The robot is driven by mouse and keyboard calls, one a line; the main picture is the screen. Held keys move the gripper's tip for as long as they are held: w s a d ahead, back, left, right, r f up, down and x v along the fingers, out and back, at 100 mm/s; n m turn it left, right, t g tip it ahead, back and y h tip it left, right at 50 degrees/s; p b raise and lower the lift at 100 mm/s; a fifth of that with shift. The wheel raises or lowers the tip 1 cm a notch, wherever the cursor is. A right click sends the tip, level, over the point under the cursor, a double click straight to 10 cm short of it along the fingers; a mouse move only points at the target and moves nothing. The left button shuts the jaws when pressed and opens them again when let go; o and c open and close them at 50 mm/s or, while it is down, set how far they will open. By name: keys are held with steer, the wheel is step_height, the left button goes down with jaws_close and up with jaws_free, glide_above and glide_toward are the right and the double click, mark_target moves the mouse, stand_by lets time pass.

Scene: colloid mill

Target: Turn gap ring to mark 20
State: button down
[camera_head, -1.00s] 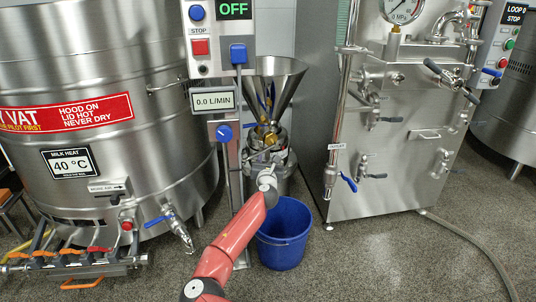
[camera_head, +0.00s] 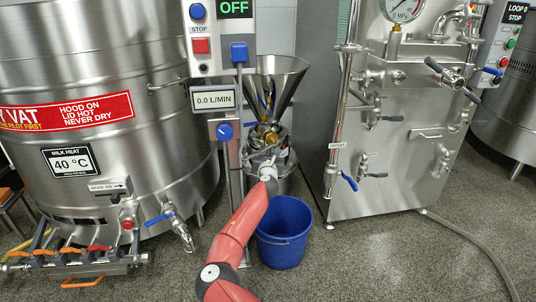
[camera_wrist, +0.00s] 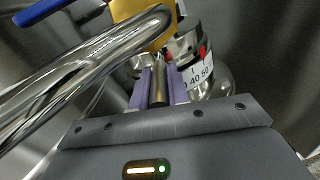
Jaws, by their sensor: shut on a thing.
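The colloid mill stands in the middle of the head view, with its steel hopper (camera_head: 277,78) on top. In the wrist view the gap ring's white scale (camera_wrist: 198,77) shows the numbers 40 and 50, and another number is partly hidden at its left. A red pointer (camera_wrist: 202,52) sits just above the scale near 50. My gripper (camera_wrist: 161,78) is shut on a short metal bar (camera_wrist: 158,85), which lies between its purple finger pads beside the scale. In the head view the mill body and my arm hide most of the ring.
Shiny steel pipes (camera_wrist: 85,65) and a yellow part (camera_wrist: 135,12) lie close to my gripper. A blue bucket (camera_head: 284,236) stands on the floor below the mill. A control post (camera_head: 240,130) rises at its left, and a steel cabinet (camera_head: 400,150) stands at right.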

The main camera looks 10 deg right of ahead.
steer(key=shift+w+a+m+g+h+b, duration=0.15)
steer(key=shift+a+m+h+b, duration=0.15)
steer(key=shift+a+h, duration=0.25)
steer(key=shift+w+a+m+g+h+b, duration=0.1)
steer(key=shift+a+m+g+h+b, duration=0.1)
steer(key=shift+a+m+h, duration=0.35)
steer(key=shift+d, duration=0.1)
steer(key=c, duration=1.4)
jaws_free()
steer(key=shift+o, duration=0.2)
steer(key=shift+d, duration=0.15)
